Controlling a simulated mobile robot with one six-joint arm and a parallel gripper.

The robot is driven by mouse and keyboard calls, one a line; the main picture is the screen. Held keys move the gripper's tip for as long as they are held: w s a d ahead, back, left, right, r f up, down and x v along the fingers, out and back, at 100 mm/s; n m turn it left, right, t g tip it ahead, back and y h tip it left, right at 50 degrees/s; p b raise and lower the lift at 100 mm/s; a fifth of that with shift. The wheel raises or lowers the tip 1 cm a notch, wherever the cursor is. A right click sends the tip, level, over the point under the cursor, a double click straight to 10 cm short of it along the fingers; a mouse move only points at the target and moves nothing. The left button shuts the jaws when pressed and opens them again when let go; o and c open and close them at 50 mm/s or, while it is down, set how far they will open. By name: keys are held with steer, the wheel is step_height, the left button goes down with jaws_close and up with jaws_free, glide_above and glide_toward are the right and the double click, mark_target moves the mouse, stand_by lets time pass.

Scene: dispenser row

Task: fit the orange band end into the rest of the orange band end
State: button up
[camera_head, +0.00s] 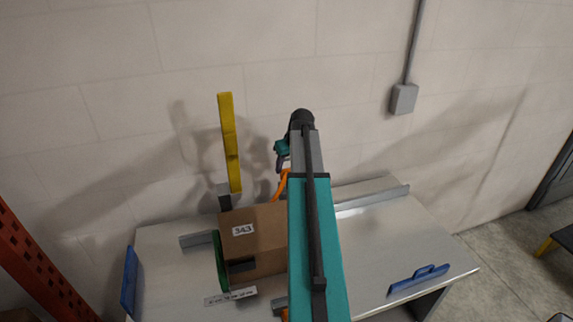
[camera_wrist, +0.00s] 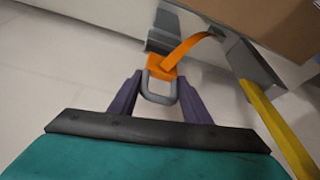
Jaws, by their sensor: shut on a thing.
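The orange band end (camera_wrist: 163,67) is an orange block with a grey loop (camera_wrist: 160,97), in the wrist view. My gripper (camera_wrist: 161,86) has its purple fingers on either side of the loop and is shut on it. From the block an orange strap runs up right toward a brown cardboard box (camera_wrist: 285,18). In the head view the orange band (camera_head: 281,185) shows just left of my arm, above the box (camera_head: 262,222); my gripper (camera_head: 281,157) is near the wall. I cannot tell which part is the rest for the band end.
A yellow upright bar (camera_head: 230,145) stands behind the box, left of my gripper; it also shows at right in the wrist view (camera_wrist: 275,128). The white table (camera_head: 405,235) has grey rails and blue handles.

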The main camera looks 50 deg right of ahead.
mark_target(288, 171)
steer(key=shift+f+b, duration=1.05)
steer(key=shift+f, duration=1.1)
steer(key=o, duration=1.1)
steer(key=shift+b+v, duration=1.95)
steer(key=shift+v, duration=4.95)
